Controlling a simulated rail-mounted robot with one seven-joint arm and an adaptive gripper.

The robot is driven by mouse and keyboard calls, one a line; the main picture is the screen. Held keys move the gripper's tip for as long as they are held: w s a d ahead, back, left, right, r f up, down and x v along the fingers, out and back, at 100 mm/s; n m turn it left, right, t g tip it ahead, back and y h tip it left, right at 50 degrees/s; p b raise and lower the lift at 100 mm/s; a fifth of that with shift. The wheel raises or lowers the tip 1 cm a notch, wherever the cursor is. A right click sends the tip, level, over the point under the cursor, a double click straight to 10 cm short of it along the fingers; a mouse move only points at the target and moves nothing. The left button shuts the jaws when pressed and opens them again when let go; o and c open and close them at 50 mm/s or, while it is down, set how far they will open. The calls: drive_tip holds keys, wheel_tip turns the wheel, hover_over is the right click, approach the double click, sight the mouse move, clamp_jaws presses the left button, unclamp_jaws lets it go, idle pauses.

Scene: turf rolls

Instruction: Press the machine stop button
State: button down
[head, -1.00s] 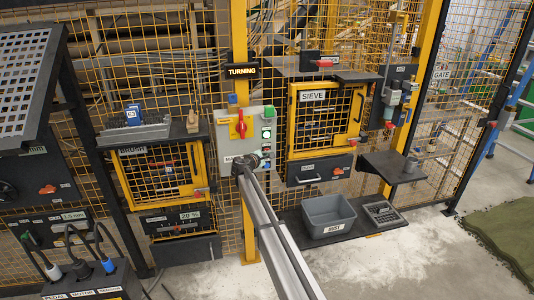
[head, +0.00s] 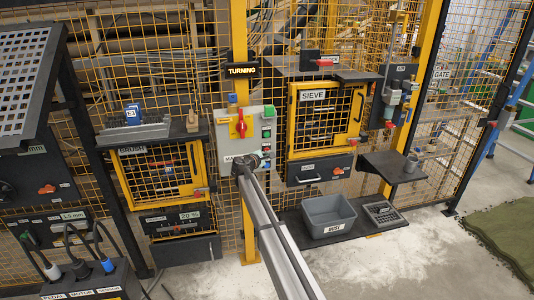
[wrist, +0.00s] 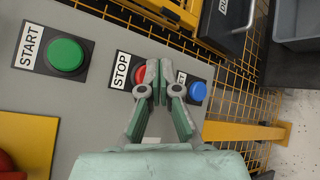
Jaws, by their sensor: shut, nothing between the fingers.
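The red stop button (wrist: 139,75) is beside the STOP label (wrist: 120,70) on the grey control panel (wrist: 100,112). In the wrist view my gripper (wrist: 157,68) is shut and empty, with its fingertips over the right part of the red button and hiding some of it. Whether they touch or press it I cannot tell. In the head view my gripper (head: 262,162) is at the lower right of the control box (head: 228,142), and the stop button is hidden there.
A green START button (wrist: 67,55) is left of the stop button. A blue button (wrist: 198,91) is close on the right of my fingers. A red rotary switch (head: 240,124) is higher on the box. The sieve cabinet (head: 291,110) and a grey bin (head: 329,211) stand to the right.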

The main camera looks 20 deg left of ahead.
drive_tip(key=shift+s+d, duration=0.25)
drive_tip(key=shift+s, duration=0.1)
drive_tip(key=s+d, duration=0.1)
drive_tip(key=s, duration=0.1)
drive_tip(key=s+d+b, duration=0.1)
drive_tip(key=s+d, duration=0.1)
idle(0.6)
idle(0.7)
